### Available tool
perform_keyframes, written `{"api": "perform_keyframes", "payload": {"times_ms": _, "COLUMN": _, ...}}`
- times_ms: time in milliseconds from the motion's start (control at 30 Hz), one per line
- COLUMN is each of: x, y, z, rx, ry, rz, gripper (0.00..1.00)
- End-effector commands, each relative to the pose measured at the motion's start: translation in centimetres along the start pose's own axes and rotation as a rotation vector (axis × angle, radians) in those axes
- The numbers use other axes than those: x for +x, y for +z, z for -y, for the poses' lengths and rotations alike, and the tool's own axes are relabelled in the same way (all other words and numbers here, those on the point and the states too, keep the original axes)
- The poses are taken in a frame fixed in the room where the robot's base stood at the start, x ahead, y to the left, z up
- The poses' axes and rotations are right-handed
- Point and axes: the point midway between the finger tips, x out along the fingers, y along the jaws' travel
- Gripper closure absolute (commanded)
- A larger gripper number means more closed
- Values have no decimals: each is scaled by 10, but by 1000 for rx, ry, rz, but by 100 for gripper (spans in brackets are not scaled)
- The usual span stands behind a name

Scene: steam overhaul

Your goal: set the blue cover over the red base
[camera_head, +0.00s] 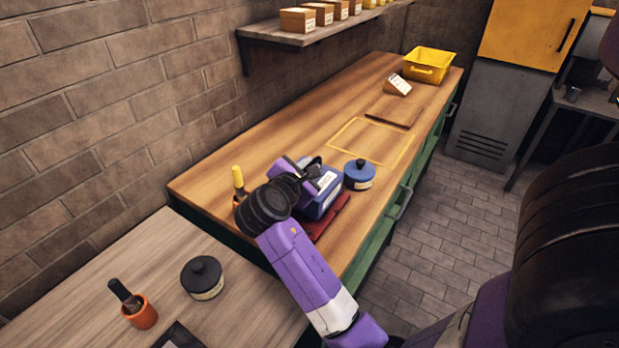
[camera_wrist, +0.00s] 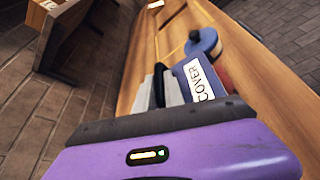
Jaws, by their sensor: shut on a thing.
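The blue cover (camera_head: 322,203) is a box-like piece with a white label. In the wrist view the cover (camera_wrist: 192,76) shows its label reading "COVER", right at the fingers. My gripper (camera_wrist: 160,90) is shut on the cover, its grey fingers partly hidden by the purple gripper body. In the head view my purple arm hides part of the cover and the gripper. The red base (camera_head: 330,219) lies low on the wooden bench, partly under and beside the cover. I cannot tell whether the cover touches the base. A red edge also shows beside the cover in the wrist view.
A round blue lidded pot (camera_head: 359,175) stands close to the right of the cover. A yellow-handled tool (camera_head: 238,178) stands left of my wrist. A yellow outline (camera_head: 345,134), a brown board (camera_head: 392,112) and a yellow bin (camera_head: 428,66) are farther along the bench.

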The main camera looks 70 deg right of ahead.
Motion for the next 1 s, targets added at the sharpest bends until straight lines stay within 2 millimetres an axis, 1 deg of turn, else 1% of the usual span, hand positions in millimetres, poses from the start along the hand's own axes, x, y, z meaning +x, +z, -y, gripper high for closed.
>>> {"api": "perform_keyframes", "payload": {"times_ms": 100, "x": 6, "y": -16, "z": 10, "rx": -6, "ry": 0, "rz": 1, "gripper": 100}}
{"api": "perform_keyframes", "payload": {"times_ms": 200, "x": 9, "y": -24, "z": 15, "rx": -3, "ry": 0, "rz": 0, "gripper": 100}}
{"api": "perform_keyframes", "payload": {"times_ms": 467, "x": 10, "y": -26, "z": 17, "rx": 0, "ry": 1, "rz": 0, "gripper": 100}}
{"api": "perform_keyframes", "payload": {"times_ms": 500, "x": 11, "y": -27, "z": 18, "rx": -2, "ry": -1, "rz": -1, "gripper": 81}}
{"api": "perform_keyframes", "payload": {"times_ms": 600, "x": 11, "y": -27, "z": 18, "rx": -2, "ry": -1, "rz": -1, "gripper": 65}}
{"api": "perform_keyframes", "payload": {"times_ms": 900, "x": 10, "y": -27, "z": 17, "rx": -2, "ry": 0, "rz": -1, "gripper": 65}}
{"api": "perform_keyframes", "payload": {"times_ms": 1000, "x": 5, "y": -27, "z": 17, "rx": -2, "ry": 1, "rz": -2, "gripper": 65}}
